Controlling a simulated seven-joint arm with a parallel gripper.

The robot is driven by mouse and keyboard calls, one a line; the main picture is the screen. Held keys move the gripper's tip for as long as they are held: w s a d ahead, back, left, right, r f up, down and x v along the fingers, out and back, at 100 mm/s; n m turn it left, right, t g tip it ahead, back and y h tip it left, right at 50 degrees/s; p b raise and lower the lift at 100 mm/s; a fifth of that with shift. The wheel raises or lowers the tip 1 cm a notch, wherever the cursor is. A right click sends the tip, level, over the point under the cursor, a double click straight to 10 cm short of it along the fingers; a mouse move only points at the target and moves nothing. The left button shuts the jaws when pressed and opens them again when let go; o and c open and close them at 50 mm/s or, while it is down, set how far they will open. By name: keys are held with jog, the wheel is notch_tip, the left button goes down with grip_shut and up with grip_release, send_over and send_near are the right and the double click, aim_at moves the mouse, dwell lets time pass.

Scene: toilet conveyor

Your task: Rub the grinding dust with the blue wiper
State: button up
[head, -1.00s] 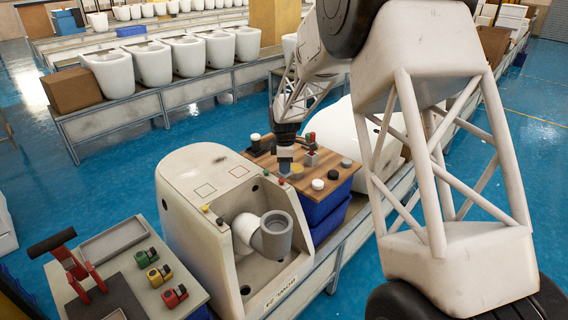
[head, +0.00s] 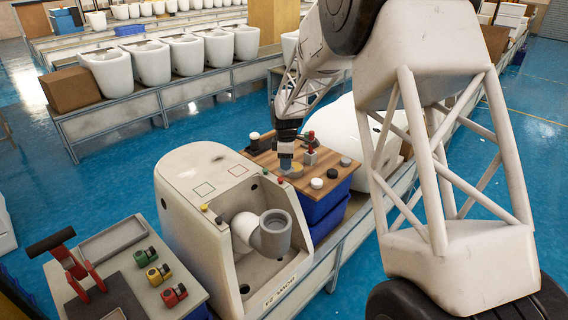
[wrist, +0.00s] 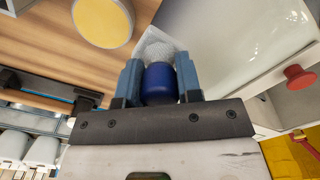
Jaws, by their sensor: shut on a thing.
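My gripper (wrist: 160,82) has its two blue fingers shut on the blue wiper (wrist: 160,84), a dark blue rounded body in the wrist view. A pale speckled patch (wrist: 158,46) shows just beyond the wiper; I cannot tell whether it is the grinding dust or part of the wiper. In the head view my gripper (head: 286,164) is low over the wooden board, beside the yellow disc (head: 296,171), and the wiper is too small to make out there. I cannot tell whether the wiper touches anything.
The wooden board (head: 328,172) also carries black and white discs and a red-topped grey block (head: 310,152). The white toilet body (head: 190,178) with a grey pipe fitting (head: 271,237) stands in front. A red knob (wrist: 298,76) is at the right in the wrist view.

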jog(key=shift+w+d+r+m, duration=1.6)
jog(key=shift+d+r+m, duration=3.3)
jog(key=shift+r+m, duration=1.3)
jog(key=s+a+n, duration=0.4)
jog(key=a, duration=1.1)
jog(key=s+a+n, duration=0.4)
jog(key=a+n, duration=0.1)
jog(key=a, duration=1)
jog(key=s+a+n, duration=0.4)
jog(key=s+a, duration=0.1)
jog(key=a, duration=1)
jog(key=shift+a+f, duration=0.15)
jog(key=shift+a, duration=0.25)
